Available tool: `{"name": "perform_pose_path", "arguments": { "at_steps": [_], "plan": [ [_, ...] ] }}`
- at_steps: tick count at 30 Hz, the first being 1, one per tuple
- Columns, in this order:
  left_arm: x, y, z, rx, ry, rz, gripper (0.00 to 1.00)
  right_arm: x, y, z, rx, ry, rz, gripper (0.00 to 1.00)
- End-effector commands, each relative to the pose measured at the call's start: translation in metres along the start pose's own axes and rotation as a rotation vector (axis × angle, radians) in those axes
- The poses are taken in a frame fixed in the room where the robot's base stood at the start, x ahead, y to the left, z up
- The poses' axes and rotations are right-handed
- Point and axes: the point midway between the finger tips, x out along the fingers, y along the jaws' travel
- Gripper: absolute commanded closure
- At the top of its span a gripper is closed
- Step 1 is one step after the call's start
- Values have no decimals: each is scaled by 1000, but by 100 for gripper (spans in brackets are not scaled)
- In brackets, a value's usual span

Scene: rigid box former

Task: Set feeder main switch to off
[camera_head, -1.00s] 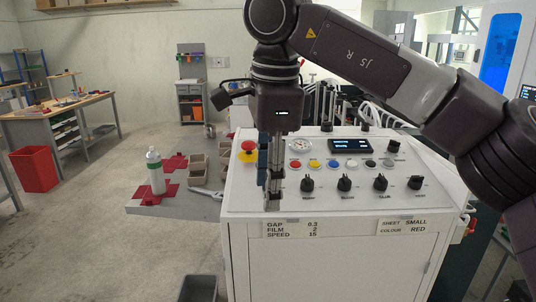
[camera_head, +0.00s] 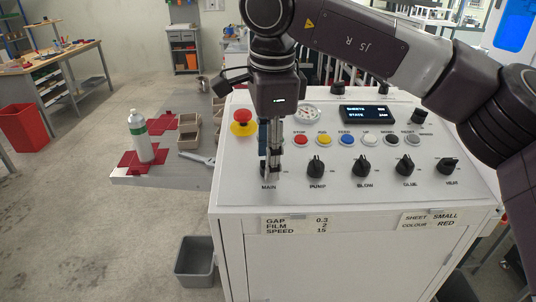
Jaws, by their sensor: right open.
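The white control panel (camera_head: 340,192) fills the middle of the head view. The main switch, above the label MAIN (camera_head: 268,187), is mostly hidden behind my right gripper (camera_head: 271,176). My right gripper points down at that spot, with its fingers apart by the sensor side and narrow in this view. I cannot tell whether the fingers touch the knob or which way the knob points. To its right are the black knobs PUMP (camera_head: 316,167), BLOW (camera_head: 361,167), GLUE (camera_head: 403,168) and HEAT (camera_head: 447,167). My left gripper is not in view.
A red emergency stop (camera_head: 241,117) on yellow stands left of the gripper. Coloured buttons (camera_head: 347,140), a gauge (camera_head: 306,113) and a small display (camera_head: 367,115) lie behind the knobs. A grey bin (camera_head: 195,262) stands on the floor at left; a bottle (camera_head: 141,138) is farther back.

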Motion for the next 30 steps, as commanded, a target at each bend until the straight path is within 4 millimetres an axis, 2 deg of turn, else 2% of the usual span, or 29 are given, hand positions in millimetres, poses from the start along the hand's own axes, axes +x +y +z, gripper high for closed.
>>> {"name": "perform_pose_path", "arguments": {
  "at_steps": [6,12,24,30],
  "plan": [
    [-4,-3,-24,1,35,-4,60,12,0,0,0,0,-1,59],
    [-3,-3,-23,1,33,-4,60,13,0,0,1,0,-1,59],
    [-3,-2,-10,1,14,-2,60,13,0,0,0,0,-1,100],
    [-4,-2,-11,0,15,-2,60,12,0,0,-13,0,0,100]
  ]
}}
